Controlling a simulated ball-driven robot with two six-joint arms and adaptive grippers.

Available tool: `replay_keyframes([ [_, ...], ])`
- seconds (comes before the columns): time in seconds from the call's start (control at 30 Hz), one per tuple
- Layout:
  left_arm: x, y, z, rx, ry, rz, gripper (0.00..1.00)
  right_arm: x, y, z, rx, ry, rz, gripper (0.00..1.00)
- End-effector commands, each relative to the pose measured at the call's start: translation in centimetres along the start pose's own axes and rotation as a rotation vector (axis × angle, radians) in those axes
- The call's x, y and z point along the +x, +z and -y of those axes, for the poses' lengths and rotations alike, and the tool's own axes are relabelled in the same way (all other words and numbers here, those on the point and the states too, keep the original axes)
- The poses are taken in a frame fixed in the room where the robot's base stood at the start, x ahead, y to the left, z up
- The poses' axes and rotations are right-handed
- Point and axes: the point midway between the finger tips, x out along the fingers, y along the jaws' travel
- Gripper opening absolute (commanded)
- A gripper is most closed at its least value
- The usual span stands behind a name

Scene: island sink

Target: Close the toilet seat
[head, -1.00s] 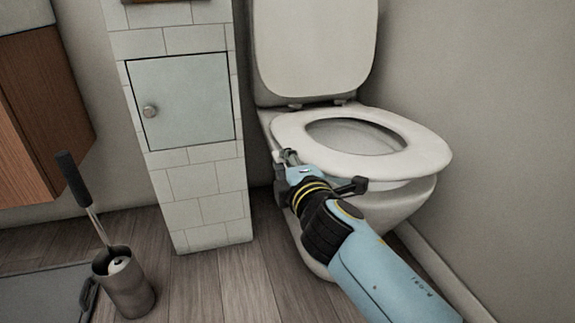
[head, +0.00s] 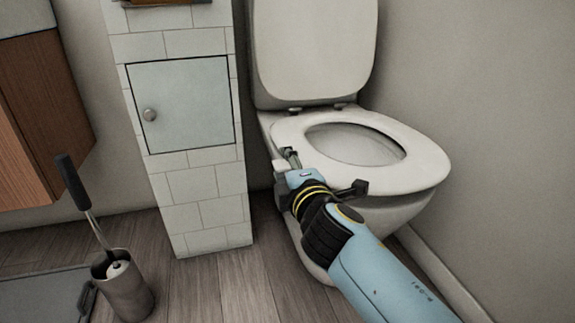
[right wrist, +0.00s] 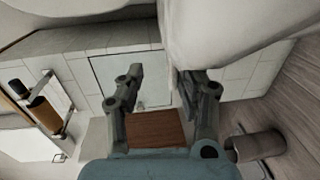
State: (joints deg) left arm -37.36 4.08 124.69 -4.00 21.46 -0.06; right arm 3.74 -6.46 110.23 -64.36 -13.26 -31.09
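The white toilet (head: 385,208) stands against the wall in the head view. Its lid (head: 315,50) is upright at the back, and its seat ring (head: 415,165) is down, lying on or close to the bowl rim. My right gripper (head: 322,172) is at the left front side of the seat, beside the rim. In the right wrist view, its two fingers (right wrist: 163,78) are spread with nothing held between them. The pale toilet underside (right wrist: 235,35) is close to one finger; contact is unclear. My left gripper is not in view.
A tiled pillar with a small grey door (head: 182,105) stands left of the toilet. A toilet brush in a metal holder (head: 125,285) stands on the floor at left. A wooden cabinet (head: 45,105) is at far left. A wall closes the right side.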

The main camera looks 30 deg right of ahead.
Motion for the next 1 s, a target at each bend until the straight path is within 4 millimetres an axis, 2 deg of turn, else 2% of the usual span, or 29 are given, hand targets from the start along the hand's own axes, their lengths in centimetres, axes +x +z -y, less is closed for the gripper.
replay_keyframes([
  [0.27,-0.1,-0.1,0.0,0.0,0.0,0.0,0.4,-0.1,0.0,-1.2,0.003,0.005,0.002,0.33],
  [0.4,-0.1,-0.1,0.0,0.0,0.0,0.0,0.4,-0.3,0.0,-2.9,0.004,0.006,-0.001,0.33],
  [0.7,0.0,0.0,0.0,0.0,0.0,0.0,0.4,-0.9,0.1,-8.4,0.005,0.007,0.0,0.33],
  [0.8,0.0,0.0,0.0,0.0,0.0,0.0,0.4,-1.0,0.1,-9.4,0.002,0.006,0.001,0.33],
  [1.0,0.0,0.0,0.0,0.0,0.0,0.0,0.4,-1.1,0.1,-10.1,0.001,0.003,0.0,0.33],
])
